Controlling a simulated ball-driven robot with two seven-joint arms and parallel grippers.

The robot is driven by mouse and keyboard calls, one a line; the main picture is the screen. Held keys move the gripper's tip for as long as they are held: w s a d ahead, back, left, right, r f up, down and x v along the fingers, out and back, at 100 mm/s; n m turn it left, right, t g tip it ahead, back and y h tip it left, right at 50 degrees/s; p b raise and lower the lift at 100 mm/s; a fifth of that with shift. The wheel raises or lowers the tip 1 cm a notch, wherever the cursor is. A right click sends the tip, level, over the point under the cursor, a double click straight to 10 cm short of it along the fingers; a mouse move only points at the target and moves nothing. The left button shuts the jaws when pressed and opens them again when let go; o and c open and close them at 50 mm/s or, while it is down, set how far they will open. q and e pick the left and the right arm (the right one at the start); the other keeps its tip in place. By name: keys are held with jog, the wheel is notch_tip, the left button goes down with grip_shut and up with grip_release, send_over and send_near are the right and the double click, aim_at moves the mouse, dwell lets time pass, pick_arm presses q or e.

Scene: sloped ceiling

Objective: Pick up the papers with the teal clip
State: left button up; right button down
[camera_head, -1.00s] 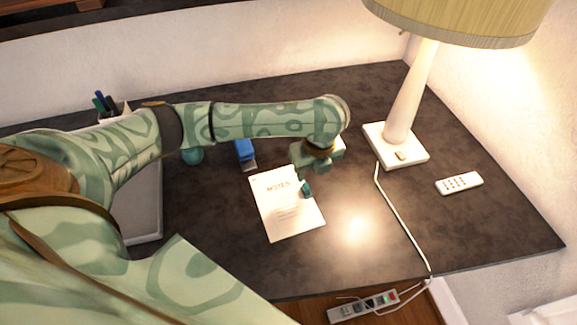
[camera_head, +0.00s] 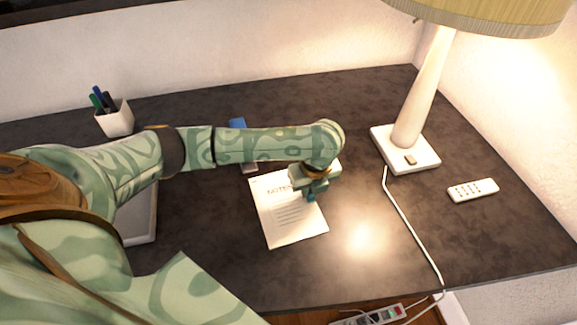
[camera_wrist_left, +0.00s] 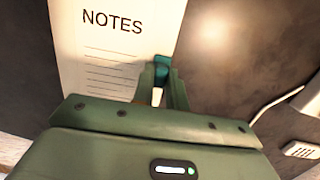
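The papers (camera_head: 282,222) are a white sheet headed NOTES, lying on the dark desk in the head view. They also show in the left wrist view (camera_wrist_left: 105,55). The teal clip (camera_wrist_left: 162,67) sits at the right edge of the papers in the left wrist view. My left gripper (camera_head: 314,197) is low over the right edge of the papers and mostly hides the clip in the head view. Its two narrow fingers (camera_wrist_left: 161,82) reach to the clip with a small gap between them. I cannot tell whether they press on it. My right gripper is not in view.
A lamp (camera_head: 421,95) with a white base and cord stands on the right, near a white remote (camera_head: 473,190). A blue item (camera_head: 238,125) lies partly behind my left arm. A white pen cup (camera_head: 116,119) is at the back left. The desk's front right is clear.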

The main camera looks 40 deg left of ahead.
pick_arm(q)
grip_shut()
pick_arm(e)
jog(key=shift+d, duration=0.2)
